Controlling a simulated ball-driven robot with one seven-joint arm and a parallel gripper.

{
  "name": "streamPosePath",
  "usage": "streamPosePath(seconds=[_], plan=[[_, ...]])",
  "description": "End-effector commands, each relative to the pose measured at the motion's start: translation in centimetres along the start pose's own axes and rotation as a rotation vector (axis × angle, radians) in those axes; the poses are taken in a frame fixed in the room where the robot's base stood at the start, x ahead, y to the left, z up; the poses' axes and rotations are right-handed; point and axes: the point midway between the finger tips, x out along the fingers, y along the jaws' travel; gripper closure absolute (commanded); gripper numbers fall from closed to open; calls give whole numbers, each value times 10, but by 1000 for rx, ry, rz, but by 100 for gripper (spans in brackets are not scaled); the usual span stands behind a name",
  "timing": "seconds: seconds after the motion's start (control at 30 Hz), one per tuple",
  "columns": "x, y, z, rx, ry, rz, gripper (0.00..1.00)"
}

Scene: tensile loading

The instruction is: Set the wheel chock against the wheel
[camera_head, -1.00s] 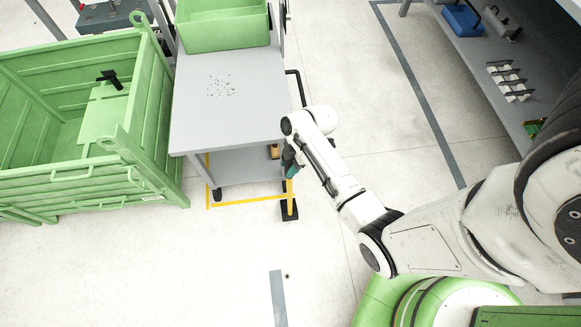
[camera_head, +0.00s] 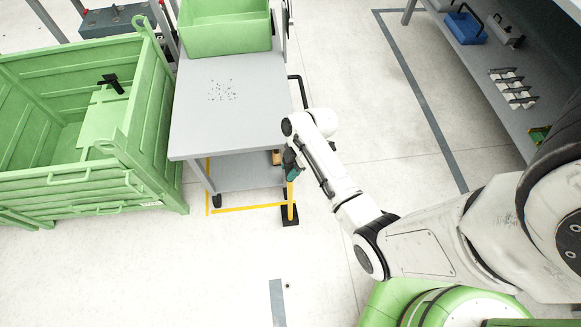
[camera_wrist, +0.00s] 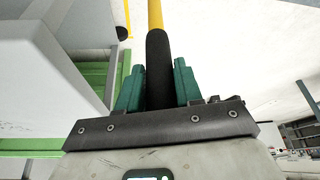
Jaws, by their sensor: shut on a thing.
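My gripper (camera_head: 292,170) is at the right side of the grey cart, pointing down. In the wrist view its teal fingers (camera_wrist: 158,85) are shut on the dark grip of the wheel chock's handle (camera_wrist: 157,55). The chock's yellow shaft (camera_head: 290,193) runs down to a black block (camera_head: 290,215) at or close to the floor by the cart's front right corner; I cannot tell whether it touches the floor. A dark caster wheel (camera_head: 217,201) shows under the cart's front left. The wheel nearest the block is not clearly visible, so contact cannot be told.
The grey cart (camera_head: 220,130) carries a green bin (camera_head: 225,30). A large green crate (camera_head: 70,175) stands to its left. Yellow tape (camera_head: 245,207) marks the floor around the cart. A grey bench (camera_head: 500,90) is at the right. The floor in front is clear.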

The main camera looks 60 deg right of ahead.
Motion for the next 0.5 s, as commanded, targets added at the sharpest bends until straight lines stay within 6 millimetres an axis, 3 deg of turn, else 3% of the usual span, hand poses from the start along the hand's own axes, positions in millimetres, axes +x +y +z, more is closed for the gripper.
streamPosePath(seconds=[0.1,0.13,0.4,0.5], plan=[[-2,2,-1,-2,1,5,100],[-2,2,-1,-2,1,5,63],[-1,1,-1,-1,1,3,37],[-1,1,0,-1,0,2,35]])
